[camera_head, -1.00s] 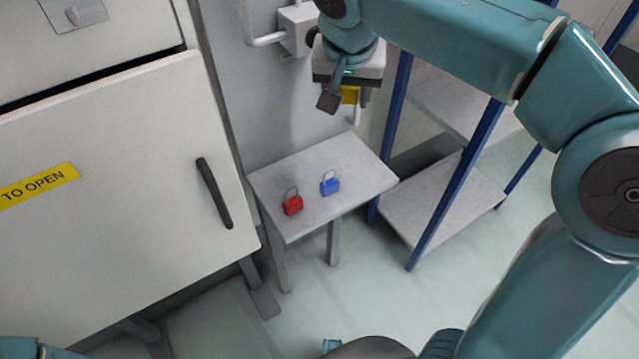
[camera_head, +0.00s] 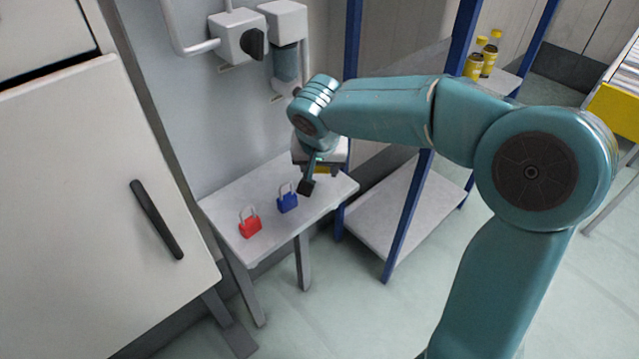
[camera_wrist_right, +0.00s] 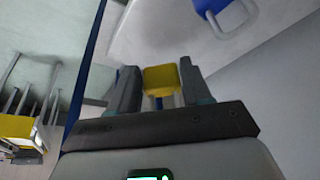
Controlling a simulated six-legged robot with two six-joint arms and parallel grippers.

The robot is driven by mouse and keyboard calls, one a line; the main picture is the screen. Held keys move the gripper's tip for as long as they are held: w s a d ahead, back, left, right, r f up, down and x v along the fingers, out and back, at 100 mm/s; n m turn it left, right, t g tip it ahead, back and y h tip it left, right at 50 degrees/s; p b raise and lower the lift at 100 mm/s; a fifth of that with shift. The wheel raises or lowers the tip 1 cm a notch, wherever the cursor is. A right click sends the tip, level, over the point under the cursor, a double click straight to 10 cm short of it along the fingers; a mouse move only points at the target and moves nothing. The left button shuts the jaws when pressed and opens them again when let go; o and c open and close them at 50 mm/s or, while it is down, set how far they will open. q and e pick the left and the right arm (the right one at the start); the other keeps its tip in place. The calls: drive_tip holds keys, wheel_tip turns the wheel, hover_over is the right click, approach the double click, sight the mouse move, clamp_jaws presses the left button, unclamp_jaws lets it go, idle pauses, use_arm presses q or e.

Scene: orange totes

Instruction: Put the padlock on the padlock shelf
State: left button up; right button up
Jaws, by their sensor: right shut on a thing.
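My right gripper (camera_head: 320,180) is shut on a yellow padlock (camera_wrist_right: 160,78), which sits between its dark fingers in the right wrist view. In the head view only a little of the yellow padlock (camera_head: 322,169) shows behind the near finger. They are at the right rear part of a small grey shelf table (camera_head: 228,203); I cannot tell the gap to its top. A red padlock (camera_head: 250,228) and a blue padlock (camera_head: 287,202) stand on it, left of my gripper. The blue padlock (camera_wrist_right: 208,6) also shows in the right wrist view. My left gripper is out of view.
A blue-posted rack (camera_head: 405,215) with grey shelves stands right of the table. A white cabinet (camera_head: 80,220) with a black handle is at the left. Wall switch boxes (camera_head: 240,38) hang behind the table. Yellow bottles (camera_head: 474,66) stand farther back.

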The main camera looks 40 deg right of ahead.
sight(320, 188)
wheel_tip(320, 188, down, 4)
drive_tip(key=shift+r+b, duration=0.1)
drive_tip(key=shift+b, duration=0.35)
drive_tip(key=shift+f, duration=0.25)
drive_tip(key=shift+f, duration=0.15)
drive_tip(key=o, duration=1.1)
